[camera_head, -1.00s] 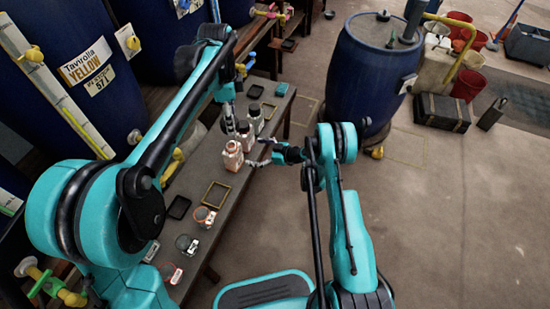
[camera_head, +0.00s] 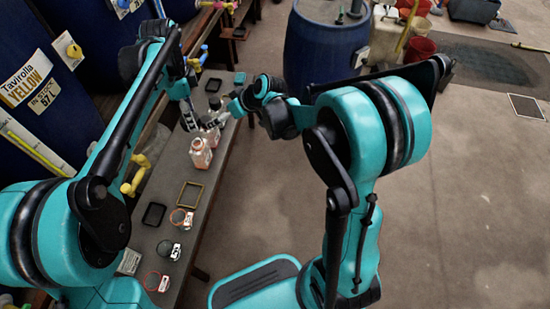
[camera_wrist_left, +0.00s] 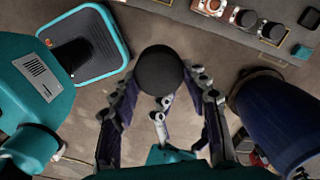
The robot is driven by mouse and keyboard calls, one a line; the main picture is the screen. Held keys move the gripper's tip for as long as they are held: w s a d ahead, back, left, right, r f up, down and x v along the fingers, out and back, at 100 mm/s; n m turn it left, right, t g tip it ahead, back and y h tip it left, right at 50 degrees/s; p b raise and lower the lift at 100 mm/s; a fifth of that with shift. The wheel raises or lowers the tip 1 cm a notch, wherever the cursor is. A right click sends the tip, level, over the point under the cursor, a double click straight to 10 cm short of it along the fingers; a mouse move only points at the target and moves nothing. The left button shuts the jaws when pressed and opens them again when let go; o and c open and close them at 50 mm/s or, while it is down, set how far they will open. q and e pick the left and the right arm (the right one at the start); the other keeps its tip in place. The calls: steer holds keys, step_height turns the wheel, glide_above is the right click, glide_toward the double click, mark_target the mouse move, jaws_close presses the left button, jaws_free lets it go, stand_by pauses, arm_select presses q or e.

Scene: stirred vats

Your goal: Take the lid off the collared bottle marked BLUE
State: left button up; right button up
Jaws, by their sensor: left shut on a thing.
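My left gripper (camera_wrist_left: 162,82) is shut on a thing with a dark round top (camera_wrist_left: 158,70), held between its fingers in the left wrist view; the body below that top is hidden. In the head view the left gripper (camera_head: 189,116) is over the far part of the bench. My right gripper (camera_head: 222,112) is close beside it, and its jaw state is unclear. An orange-and-white bottle (camera_head: 201,154) stands on the bench just in front of the grippers, with another bottle (camera_head: 211,132) behind it, partly hidden. I cannot read BLUE on any label.
The narrow bench (camera_head: 190,225) also holds a yellow frame (camera_head: 189,194), a black tray (camera_head: 154,214) and several small labelled items nearer me. A large blue drum (camera_head: 318,50) stands right of the bench. Blue vats line the left side. Open floor lies right.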

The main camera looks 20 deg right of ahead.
steer(key=s+d+r+m+h, duration=0.2)
steer(key=s+d, duration=0.1)
steer(key=s, duration=0.9)
steer(key=s+d+r+m+h, duration=0.3)
steer(key=s, duration=1)
steer(key=shift+d+r+t, duration=0.2)
steer(key=shift+t, duration=0.1)
